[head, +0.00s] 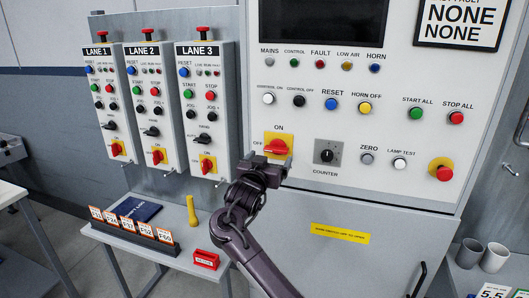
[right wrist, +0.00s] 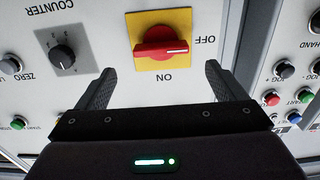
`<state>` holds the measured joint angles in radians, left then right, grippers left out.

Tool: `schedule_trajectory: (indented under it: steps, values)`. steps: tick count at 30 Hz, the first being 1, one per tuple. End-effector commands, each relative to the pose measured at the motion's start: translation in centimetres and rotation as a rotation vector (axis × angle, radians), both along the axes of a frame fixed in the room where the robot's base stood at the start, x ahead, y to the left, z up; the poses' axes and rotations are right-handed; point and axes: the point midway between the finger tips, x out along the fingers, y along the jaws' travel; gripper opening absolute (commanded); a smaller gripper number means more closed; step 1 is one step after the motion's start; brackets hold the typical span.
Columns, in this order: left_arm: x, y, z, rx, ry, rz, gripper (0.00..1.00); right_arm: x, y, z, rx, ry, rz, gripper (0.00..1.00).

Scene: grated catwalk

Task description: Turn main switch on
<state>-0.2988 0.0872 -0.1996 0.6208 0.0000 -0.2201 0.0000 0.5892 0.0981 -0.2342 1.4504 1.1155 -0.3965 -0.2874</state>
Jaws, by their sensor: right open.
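The main switch (head: 277,147) is a red rotary handle on a yellow plate on the large grey panel, marked ON above and OFF to its left. In the right wrist view the picture is upside down, and the red handle (right wrist: 161,49) lies level with its white mark at the OFF side. My right gripper (head: 266,163) is just in front of and below the switch, hiding part of its plate. In the right wrist view its two fingers (right wrist: 158,80) are spread, with nothing between them and the handle beyond their tips. My left gripper is not in view.
A black counter knob (head: 327,155) is right of the switch. Three lane boxes with their own red-yellow switches (head: 208,164) are on the left. Below is a grey shelf (head: 174,240) with a yellow torch-like object (head: 192,212) and a red tag block (head: 206,260).

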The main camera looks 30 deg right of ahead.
Motion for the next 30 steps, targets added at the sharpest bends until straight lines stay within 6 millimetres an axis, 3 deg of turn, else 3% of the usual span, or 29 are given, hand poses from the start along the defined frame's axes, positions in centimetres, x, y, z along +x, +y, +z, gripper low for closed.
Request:
schedule_trajectory:
  steps: [6, 12, 20, 30]
  values:
    - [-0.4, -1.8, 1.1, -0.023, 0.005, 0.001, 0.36, 2.4, -2.7, 0.3, -0.002, 0.001, 0.000, 0.90]
    - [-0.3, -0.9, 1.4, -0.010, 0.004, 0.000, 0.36, 3.4, -4.0, 0.1, -0.001, 0.002, 0.001, 0.90]
    - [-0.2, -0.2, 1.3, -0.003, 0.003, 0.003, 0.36, 3.5, -4.1, -0.1, 0.001, 0.001, 0.002, 0.90]
    - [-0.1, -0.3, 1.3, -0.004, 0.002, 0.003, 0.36, 3.5, -4.0, -0.1, 0.000, 0.001, 0.003, 0.48]
